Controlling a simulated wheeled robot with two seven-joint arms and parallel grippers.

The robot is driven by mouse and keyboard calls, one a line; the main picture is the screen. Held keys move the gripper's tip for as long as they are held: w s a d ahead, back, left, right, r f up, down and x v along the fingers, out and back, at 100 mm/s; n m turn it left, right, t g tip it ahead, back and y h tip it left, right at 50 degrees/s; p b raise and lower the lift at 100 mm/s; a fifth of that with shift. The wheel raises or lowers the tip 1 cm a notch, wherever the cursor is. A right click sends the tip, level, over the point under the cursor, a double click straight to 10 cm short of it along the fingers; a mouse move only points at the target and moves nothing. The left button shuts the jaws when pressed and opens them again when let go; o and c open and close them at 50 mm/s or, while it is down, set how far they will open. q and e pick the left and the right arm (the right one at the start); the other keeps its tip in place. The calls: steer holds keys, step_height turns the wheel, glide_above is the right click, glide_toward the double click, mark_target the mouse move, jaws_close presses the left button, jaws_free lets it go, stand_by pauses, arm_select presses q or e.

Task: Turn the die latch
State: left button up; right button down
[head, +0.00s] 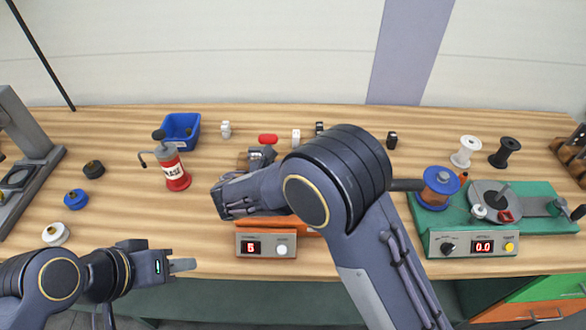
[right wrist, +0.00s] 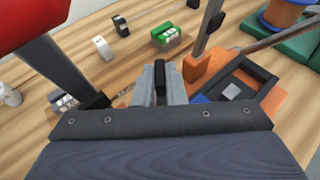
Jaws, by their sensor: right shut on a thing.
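The orange machine (head: 312,230) with the grey control panel (head: 266,245) stands mid-table, largely covered by my right arm in the head view. In the right wrist view, my right gripper (right wrist: 160,80) is shut on a small black upright piece (right wrist: 160,70), which seems to be the die latch. Its angle is hard to judge. Orange parts of the machine (right wrist: 282,103) show just right of the fingers. My right fingers are hidden in the head view. My left gripper (head: 182,265) is at the table's front edge, away from the machine; its finger gap is unclear.
A red handle (head: 268,139) stands above the machine and looms close in the right wrist view (right wrist: 30,22). A red grease can (head: 175,170) and blue bin (head: 182,130) are left. A green-based machine (head: 545,215) with a blue-topped spool (head: 437,188) is right.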

steer(key=c, duration=1.5)
jaws_free()
steer(key=shift+b+v, duration=0.85)
steer(key=shift+v, duration=3.1)
